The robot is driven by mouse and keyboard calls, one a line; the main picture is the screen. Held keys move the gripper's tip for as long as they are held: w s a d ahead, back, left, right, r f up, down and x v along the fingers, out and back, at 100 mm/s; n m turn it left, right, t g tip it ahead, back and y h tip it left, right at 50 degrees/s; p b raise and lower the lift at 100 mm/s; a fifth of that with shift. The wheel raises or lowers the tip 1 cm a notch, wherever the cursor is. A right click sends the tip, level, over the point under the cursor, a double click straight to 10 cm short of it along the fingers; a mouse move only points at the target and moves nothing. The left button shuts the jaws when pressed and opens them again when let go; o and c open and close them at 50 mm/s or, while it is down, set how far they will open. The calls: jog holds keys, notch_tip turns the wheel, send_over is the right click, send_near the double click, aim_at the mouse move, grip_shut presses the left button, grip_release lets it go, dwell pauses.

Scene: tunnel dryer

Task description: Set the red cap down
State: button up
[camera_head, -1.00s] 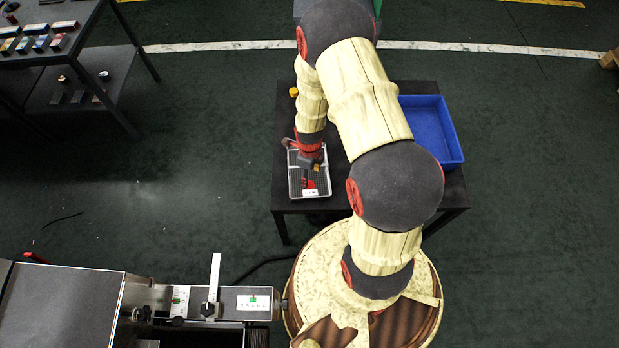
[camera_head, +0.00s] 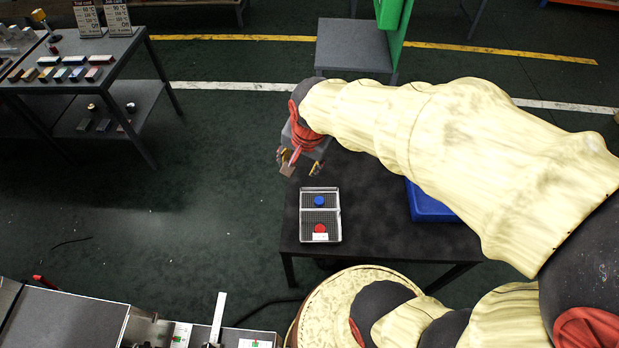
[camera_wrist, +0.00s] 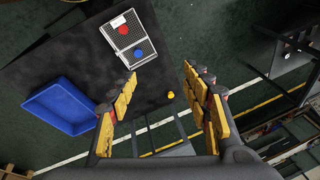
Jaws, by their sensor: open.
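The red cap (camera_head: 320,228) lies in the near compartment of a small wire-mesh tray (camera_head: 339,215) on the dark table. A blue cap (camera_head: 319,201) lies in the far compartment. The wrist view also shows the red cap (camera_wrist: 124,30), the blue cap (camera_wrist: 138,54) and the tray (camera_wrist: 107,36). My gripper (camera_head: 301,166) is in the air beyond the tray's far edge, apart from both caps. In the wrist view my gripper (camera_wrist: 158,95) has its yellow-padded fingers wide apart with nothing between them.
A blue bin (camera_head: 432,204) stands on the right of the table (camera_head: 375,231), partly hidden by my arm. A rack with coloured blocks (camera_head: 75,74) stands at upper left. Table surface between tray and bin is clear.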

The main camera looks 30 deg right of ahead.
jog(key=s+a+r+n+t, duration=0.2)
jog(key=s+a+r+n, duration=0.2)
jog(key=s+r+n, duration=0.6)
jog(key=shift+s+r+n, duration=0.2)
jog(key=shift+s+n, duration=0.1)
jog(key=shift+s, duration=0.5)
jog(key=shift+c, duration=0.3)
